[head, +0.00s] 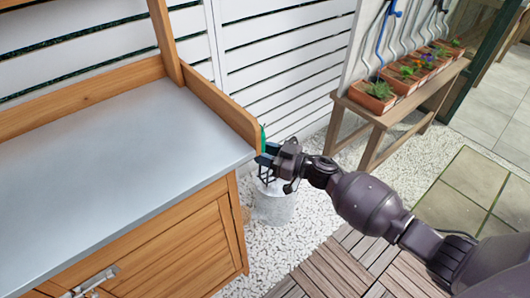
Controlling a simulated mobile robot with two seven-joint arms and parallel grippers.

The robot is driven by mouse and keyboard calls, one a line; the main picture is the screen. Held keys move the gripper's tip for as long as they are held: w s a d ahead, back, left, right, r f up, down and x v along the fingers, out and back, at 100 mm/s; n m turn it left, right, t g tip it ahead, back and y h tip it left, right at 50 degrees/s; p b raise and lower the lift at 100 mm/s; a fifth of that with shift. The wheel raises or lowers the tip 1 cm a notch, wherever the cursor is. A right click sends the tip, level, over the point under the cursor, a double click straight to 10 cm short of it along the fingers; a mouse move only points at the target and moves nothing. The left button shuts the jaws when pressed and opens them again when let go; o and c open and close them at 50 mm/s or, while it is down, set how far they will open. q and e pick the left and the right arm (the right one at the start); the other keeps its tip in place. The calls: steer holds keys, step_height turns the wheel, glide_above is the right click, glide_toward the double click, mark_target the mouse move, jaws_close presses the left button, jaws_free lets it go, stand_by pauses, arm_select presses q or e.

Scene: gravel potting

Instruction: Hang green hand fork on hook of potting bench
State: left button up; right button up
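The potting bench (110,140) has a grey metal top and orange-brown wood frame, and fills the left side. My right gripper (268,156) is at the outer face of the bench's right side board, just past the top's edge. It appears shut on the green hand fork (263,137). A thin green strip of the fork shows above the fingers, against the board. Dark thin prongs show below the fingers, over the bucket. The gripper hides most of the fork. I cannot make out the hook. My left gripper is out of view.
A grey metal bucket (273,207) stands on white gravel below my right gripper. A wooden stand (368,122) with several planted terracotta boxes is at the upper right. A blue-handled tool (384,30) hangs behind it. The bench top is clear.

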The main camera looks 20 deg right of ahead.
steer(key=o, duration=0.4)
steer(key=p+v, duration=0.1)
steer(key=v, duration=0.9)
steer(key=shift+s+d, duration=0.3)
